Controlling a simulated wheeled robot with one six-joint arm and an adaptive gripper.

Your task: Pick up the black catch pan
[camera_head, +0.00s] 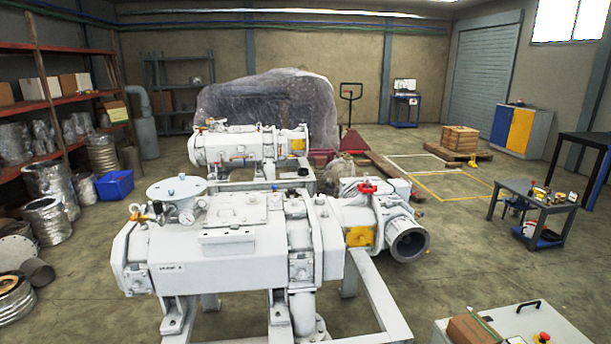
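I cannot make out a black catch pan for certain in the head view. A grey work cart (533,192) stands at the right with several small items on its top. Its lower shelf holds a white and red thing (531,229) and something blue, too small to name. A large white screw vacuum pump (230,245) on a pale frame fills the front middle and hides the floor behind it. My gripper is not in view.
A second white pump (250,147) stands behind. A pale case (515,325) with a black handle and red button is at the bottom right. A blue bin (115,186) and metal ducts (49,222) are left. The right-hand floor (470,240) is mostly open.

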